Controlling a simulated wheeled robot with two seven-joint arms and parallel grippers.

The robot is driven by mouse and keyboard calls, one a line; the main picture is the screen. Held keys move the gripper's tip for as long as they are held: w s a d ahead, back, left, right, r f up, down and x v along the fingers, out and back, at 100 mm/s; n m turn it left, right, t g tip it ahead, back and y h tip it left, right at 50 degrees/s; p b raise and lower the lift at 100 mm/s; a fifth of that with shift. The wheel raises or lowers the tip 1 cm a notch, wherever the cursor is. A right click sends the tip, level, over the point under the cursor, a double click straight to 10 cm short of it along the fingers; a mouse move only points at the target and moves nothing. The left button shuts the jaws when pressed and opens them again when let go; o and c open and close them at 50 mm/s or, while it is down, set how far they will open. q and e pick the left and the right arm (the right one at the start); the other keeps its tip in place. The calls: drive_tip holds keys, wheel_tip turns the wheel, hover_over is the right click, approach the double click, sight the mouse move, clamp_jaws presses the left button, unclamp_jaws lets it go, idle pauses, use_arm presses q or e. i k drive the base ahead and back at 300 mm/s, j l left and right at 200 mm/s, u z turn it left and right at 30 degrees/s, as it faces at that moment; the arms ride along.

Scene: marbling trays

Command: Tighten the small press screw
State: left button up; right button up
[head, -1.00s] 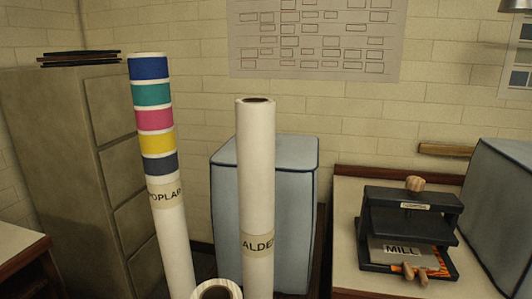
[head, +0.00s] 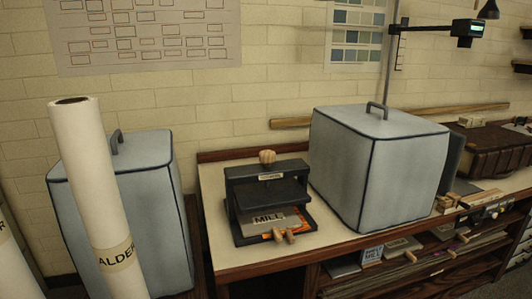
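A small black press (head: 268,195) stands on the workbench near its left end. A light wooden knob (head: 267,156) sits on top of its frame, above a small label. I cannot tell how tight the screw is. A grey item marked MILL (head: 268,219) lies on the press bed, with an orange patterned edge showing below it. A wooden handle (head: 287,235) sticks out at the front of the press. Neither of my grippers is in view.
A large blue-grey covered box (head: 375,165) stands right of the press. Another covered box (head: 150,210) and a tall white roll marked ALDER (head: 85,160) stand to the left. A brown case (head: 490,147) lies far right. Bare bench top (head: 212,185) shows left of the press.

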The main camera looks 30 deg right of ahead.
sight(267, 157)
drive_tip(key=k, duration=0.15)
drive_tip(key=k+z, duration=0.15)
drive_tip(key=z, duration=0.2)
drive_tip(key=k+z, duration=0.2)
drive_tip(key=z, duration=0.15)
drive_tip(key=k+l+z, duration=0.15)
drive_tip(key=z, duration=0.2)
drive_tip(key=i+l+z, duration=0.3)
drive_tip(key=z, duration=0.15)
drive_tip(key=i+l+z, duration=0.1)
drive_tip(key=i+z, duration=0.7)
drive_tip(key=z, duration=0.15)
drive_tip(key=i+j, duration=0.1)
drive_tip(key=i, duration=0.95)
drive_tip(key=u, duration=2.25)
